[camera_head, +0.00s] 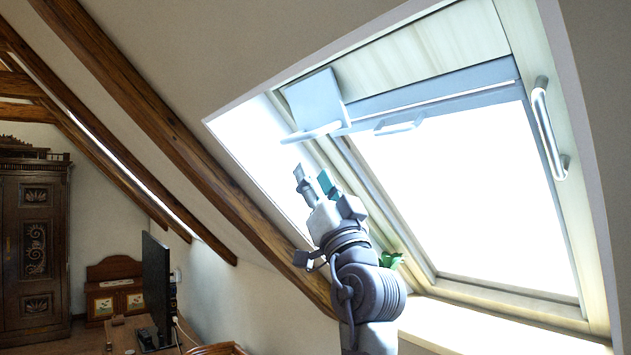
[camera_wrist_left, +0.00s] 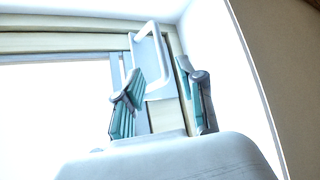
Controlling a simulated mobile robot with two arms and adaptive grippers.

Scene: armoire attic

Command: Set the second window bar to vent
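The skylight window (camera_head: 455,185) is set in a sloped wall and glows white. A pale flat panel with a bar handle (camera_head: 318,132) sticks out at its upper left. A smaller pale bar (camera_head: 398,125) sits on the window's top rail, and a metal bar handle (camera_head: 547,130) is on the right frame. I cannot tell which is the second bar. My left gripper (camera_head: 314,180) is below the panel's handle, apart from it, open and empty. In the left wrist view, its teal-padded fingers (camera_wrist_left: 163,98) are spread, with the panel and its handle (camera_wrist_left: 152,50) beyond them. My right gripper is out of view.
A small green plant (camera_head: 391,261) stands by the sill, right of my left arm. Wooden beams (camera_head: 165,105) slope along the left wall. A carved armoire (camera_head: 35,250) and a dark screen (camera_head: 156,285) are at the lower left.

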